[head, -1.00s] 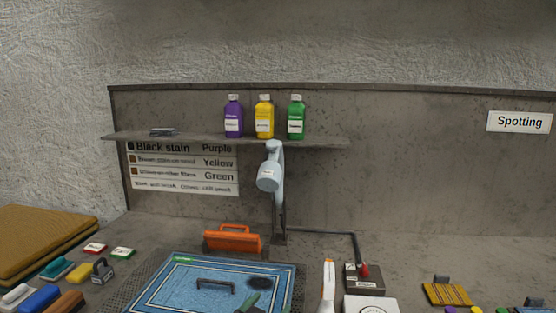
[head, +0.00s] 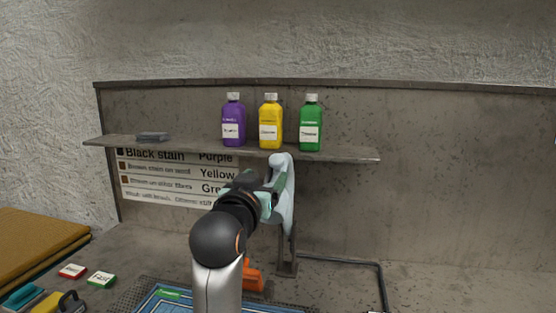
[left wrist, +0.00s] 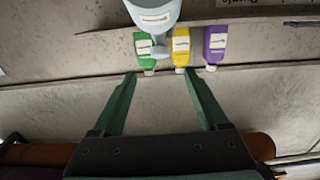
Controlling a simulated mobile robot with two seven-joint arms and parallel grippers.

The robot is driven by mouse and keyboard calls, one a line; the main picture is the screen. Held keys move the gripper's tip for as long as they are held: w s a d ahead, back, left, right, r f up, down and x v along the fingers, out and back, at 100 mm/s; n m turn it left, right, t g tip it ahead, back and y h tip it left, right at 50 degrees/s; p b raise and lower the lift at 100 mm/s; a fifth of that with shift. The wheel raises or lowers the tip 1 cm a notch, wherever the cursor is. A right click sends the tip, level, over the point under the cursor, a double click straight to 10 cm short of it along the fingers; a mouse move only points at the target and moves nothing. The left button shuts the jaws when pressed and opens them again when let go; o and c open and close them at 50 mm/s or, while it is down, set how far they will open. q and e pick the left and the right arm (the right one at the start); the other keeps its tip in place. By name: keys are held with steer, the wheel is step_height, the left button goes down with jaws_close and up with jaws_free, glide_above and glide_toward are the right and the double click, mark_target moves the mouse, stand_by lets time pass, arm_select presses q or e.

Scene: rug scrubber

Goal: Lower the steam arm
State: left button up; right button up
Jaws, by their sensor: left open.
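The steam arm (head: 284,195) is a pale blue-grey head on an upright post at the back of the bench, raised just under the shelf. My left forearm and gripper (head: 268,203) overlap its left side in the head view, hiding part of it. In the left wrist view, the steam arm's rounded labelled head (left wrist: 153,12) is at the top, beyond the tips of my left gripper (left wrist: 158,73). Its green fingers are spread wide with nothing between them. Whether a finger touches the head cannot be told. My right gripper is not in view.
A shelf (head: 340,153) above holds purple (head: 233,120), yellow (head: 270,122) and green (head: 311,123) bottles close to the steam arm. An orange tool (head: 253,276) lies behind my arm. A blue rug (head: 150,302) lies in front. The wall right of the post is clear.

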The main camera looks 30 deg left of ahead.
mark_target(275, 163)
arm_select(q)
steer(key=p+x, duration=0.2)
steer(key=x, duration=1)
jaws_close()
stand_by(0.4)
steer(key=shift+f, duration=0.1)
stand_by(0.7)
